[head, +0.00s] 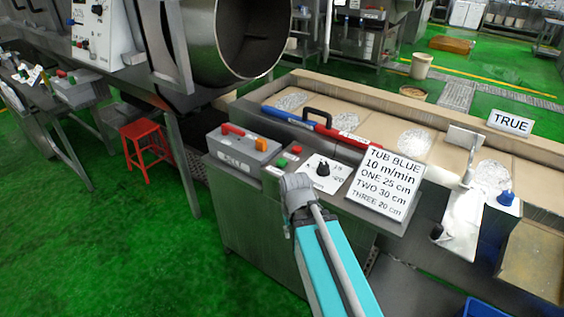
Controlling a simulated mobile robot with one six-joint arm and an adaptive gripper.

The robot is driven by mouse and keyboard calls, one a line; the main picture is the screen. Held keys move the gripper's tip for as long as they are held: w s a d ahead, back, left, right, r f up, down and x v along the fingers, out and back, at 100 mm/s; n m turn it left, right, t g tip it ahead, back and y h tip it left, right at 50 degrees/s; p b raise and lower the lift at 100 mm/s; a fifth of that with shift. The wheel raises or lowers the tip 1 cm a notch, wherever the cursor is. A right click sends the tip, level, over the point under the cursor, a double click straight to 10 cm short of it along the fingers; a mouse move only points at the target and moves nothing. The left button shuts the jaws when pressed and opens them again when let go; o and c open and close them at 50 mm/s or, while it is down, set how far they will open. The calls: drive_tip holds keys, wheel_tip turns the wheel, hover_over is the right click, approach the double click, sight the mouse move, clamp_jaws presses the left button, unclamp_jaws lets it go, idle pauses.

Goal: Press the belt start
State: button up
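A green button (282,162) and a red button (296,149) sit side by side on the control ledge at the near left end of the belt (450,150). No label naming the belt start is readable. My teal arm reaches up from the bottom, and its grey wrist (297,190) is just below and right of the green button in the picture. I cannot make out my gripper's fingers, nor whether anything touches the button.
Beside the buttons are a white dial plate (324,172), a grey box with a red handle (240,144) and a TUB BLUE sign (382,184). Clear mounds lie along the belt. A large drum (250,40) stands behind. A red stool (146,145) is left; green floor is open there.

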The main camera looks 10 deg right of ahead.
clamp_jaws()
idle(1.1)
